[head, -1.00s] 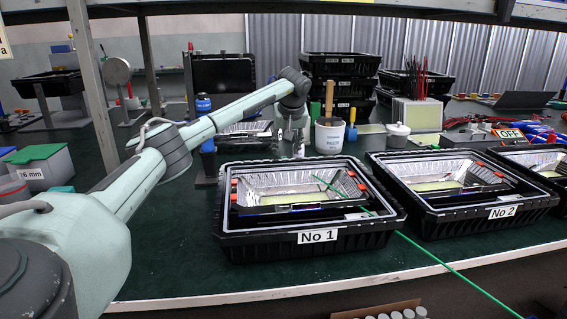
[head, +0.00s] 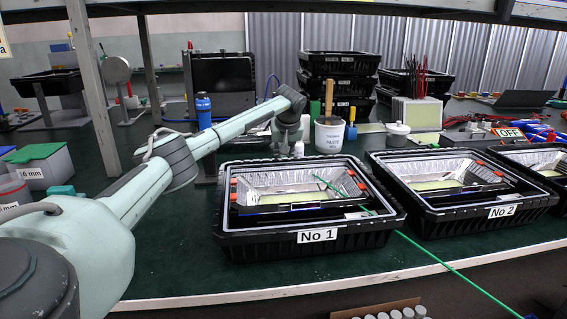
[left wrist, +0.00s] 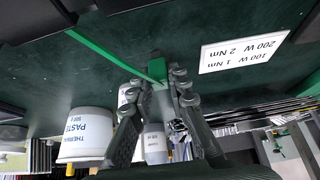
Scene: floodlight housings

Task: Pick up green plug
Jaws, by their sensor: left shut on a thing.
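My left gripper (left wrist: 158,77) is shut, with the small green plug (left wrist: 156,66) between its fingertips in the left wrist view. A green cable (left wrist: 95,45) runs from the upper left towards the fingertips. In the head view my left arm reaches to the back of the bench, and its hand (head: 292,130) is behind the No 1 housing (head: 318,237); the fingertips and plug are hidden there. A green cable (head: 440,262) crosses the No 1 housing and slants down past the bench's front edge. My right gripper is not in view.
A white paste tub (head: 330,137), also in the left wrist view (left wrist: 85,140), stands close beside the hand. A white torque card (left wrist: 245,45) lies on the bench. The No 2 housing (head: 470,216) stands to the right. Stacked black crates (head: 340,68) stand behind.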

